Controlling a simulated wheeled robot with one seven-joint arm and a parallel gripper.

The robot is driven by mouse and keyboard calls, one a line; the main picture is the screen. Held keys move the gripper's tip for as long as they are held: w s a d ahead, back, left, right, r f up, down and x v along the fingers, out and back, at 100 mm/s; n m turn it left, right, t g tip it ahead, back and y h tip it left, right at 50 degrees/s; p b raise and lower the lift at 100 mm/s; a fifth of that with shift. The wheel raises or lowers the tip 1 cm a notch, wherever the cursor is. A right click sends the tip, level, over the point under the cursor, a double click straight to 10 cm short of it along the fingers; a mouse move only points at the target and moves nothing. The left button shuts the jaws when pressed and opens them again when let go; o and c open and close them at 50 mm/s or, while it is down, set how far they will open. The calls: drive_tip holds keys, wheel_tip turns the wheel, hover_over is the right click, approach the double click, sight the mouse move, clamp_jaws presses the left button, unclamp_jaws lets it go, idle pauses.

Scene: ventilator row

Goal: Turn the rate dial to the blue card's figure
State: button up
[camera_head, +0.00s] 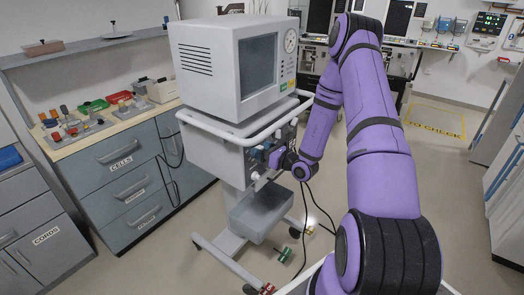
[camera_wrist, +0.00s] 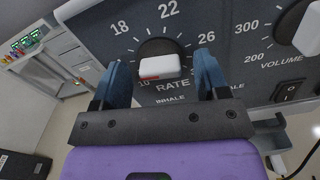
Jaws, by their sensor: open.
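The rate dial (camera_wrist: 160,63) is a dark round dial with a white bar knob bearing a red-orange mark, low in the scale. Figures 10, 18, 22 and 26 show around it, with RATE printed below. My gripper (camera_wrist: 161,66) is open, its blue fingers to the left and right of the knob, with gaps between them and it. In the head view my gripper (camera_head: 276,157) is at the front panel of the ventilator (camera_head: 225,150), its fingers small and partly hidden. I cannot make out a blue card in either view.
A volume dial (camera_wrist: 310,32) and a black rocker switch (camera_wrist: 290,92) sit right of the rate dial. A white rail (camera_head: 235,135) runs around the ventilator above the panel. A grey bin (camera_head: 260,215) hangs below. Dark cables hang beside my gripper. Drawer cabinets (camera_head: 130,165) stand at left.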

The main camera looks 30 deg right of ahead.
drive_tip(key=v, duration=1)
drive_tip(key=shift+s+d, duration=0.2)
drive_tip(key=shift+s, duration=0.1)
